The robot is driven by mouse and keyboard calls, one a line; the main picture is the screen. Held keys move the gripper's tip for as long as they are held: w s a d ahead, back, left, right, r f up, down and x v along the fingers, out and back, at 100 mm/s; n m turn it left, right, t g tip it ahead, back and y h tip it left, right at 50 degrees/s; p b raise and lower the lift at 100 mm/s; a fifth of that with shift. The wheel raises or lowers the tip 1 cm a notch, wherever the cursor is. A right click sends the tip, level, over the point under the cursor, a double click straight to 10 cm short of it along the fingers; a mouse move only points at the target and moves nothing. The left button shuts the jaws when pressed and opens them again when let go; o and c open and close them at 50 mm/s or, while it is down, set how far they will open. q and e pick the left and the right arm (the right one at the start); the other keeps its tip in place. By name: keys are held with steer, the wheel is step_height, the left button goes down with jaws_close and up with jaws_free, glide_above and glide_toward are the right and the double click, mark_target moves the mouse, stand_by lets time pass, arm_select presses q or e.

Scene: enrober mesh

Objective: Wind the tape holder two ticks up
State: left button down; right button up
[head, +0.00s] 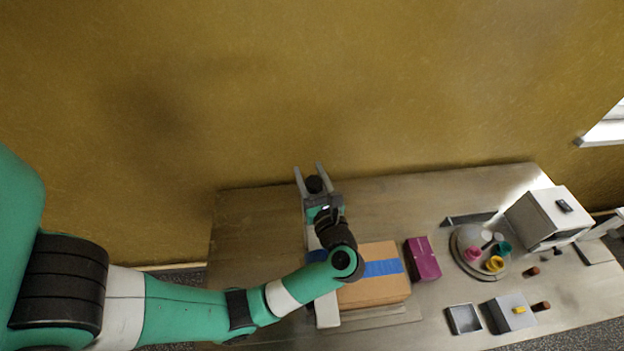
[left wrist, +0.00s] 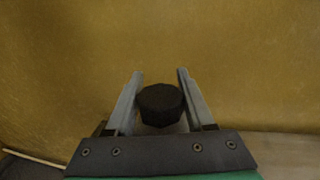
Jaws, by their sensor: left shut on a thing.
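A dark, round, faceted knob (head: 314,184) stands near the back edge of the table, towards its left end. My left gripper (head: 309,168) has its two grey fingers on either side of the knob and is shut on it. In the left wrist view the knob (left wrist: 160,102) sits between the fingers of the gripper (left wrist: 160,73), below their tips. A pale upright or rail (head: 326,310) shows partly under my left arm, beside the box. I cannot make out the tape holder or any tick marks. My right gripper is not in view.
A cardboard box (head: 375,291) with blue tape (head: 384,268) lies right of my forearm. Beside it are a magenta box (head: 422,259), a round tray (head: 461,262) with coloured cups, a white cabinet (head: 545,215) and small trays. The wall (head: 400,80) rises behind the table.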

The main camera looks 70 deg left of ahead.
mark_target(317, 191)
arm_select(q)
steer(key=shift+g, duration=0.5)
steer(key=shift+c, duration=1.4)
jaws_free()
steer(key=d+b, duration=0.2)
steer(key=d, duration=0.9)
steer(key=shift+s+d, duration=0.1)
steer(key=shift+d, duration=0.15)
